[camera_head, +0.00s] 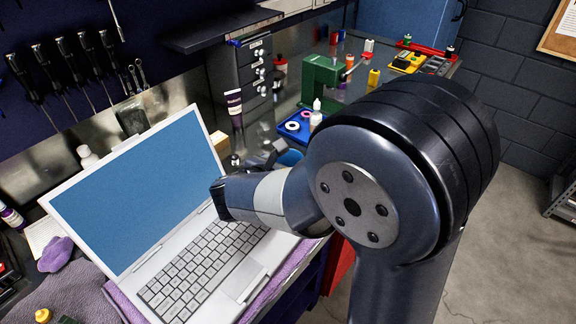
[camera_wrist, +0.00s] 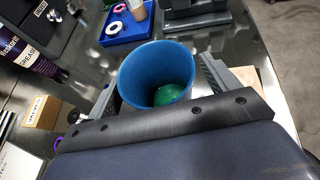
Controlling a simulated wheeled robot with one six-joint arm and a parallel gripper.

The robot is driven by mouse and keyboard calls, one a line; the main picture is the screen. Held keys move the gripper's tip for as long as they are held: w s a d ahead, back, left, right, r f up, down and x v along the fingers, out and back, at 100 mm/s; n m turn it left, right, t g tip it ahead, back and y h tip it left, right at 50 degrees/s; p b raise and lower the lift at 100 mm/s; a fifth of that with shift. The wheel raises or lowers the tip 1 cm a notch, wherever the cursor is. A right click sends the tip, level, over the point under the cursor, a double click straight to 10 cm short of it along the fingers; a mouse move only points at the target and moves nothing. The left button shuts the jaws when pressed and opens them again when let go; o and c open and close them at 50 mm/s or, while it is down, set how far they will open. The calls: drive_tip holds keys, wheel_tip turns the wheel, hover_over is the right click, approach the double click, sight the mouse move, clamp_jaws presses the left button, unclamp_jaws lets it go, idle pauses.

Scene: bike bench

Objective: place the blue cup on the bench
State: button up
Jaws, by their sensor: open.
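The blue cup (camera_wrist: 157,60) stands upright between the two fingers of my gripper (camera_wrist: 158,80) in the wrist view. Something green shows at the bottom inside it. The cup seems to stand on the shiny metal bench (camera_wrist: 95,65), but its base is hidden. My gripper is open, with one finger on each side of the cup. In the head view, a small part of the cup (camera_head: 290,157) shows behind my gripper (camera_head: 268,153), which is over the bench just beyond the laptop.
An open laptop (camera_head: 150,190) is close to my arm. A blue tray (camera_head: 296,130) with tape rolls and a white bottle (camera_head: 316,116) lies just behind the cup. A purple tube (camera_wrist: 28,52) and a small box (camera_wrist: 42,112) are left of the cup.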

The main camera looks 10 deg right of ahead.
drive_tip(key=shift+s+a+r, duration=0.1)
drive_tip(key=shift+r, duration=0.15)
drive_tip(key=v, duration=1.1)
drive_tip(key=shift+s+a+r, duration=0.1)
drive_tip(key=shift+s+a, duration=0.05)
drive_tip(key=shift+s, duration=0.15)
drive_tip(key=shift+w, duration=0.1)
drive_tip(key=x, duration=1.1)
drive_tip(key=shift+w, duration=0.15)
drive_tip(key=shift+w+d+f, duration=0.15)
drive_tip(key=shift+d+f, duration=0.15)
drive_tip(key=shift+f, duration=0.1)
drive_tip(key=shift+r, duration=0.2)
drive_tip(key=shift+a, duration=0.1)
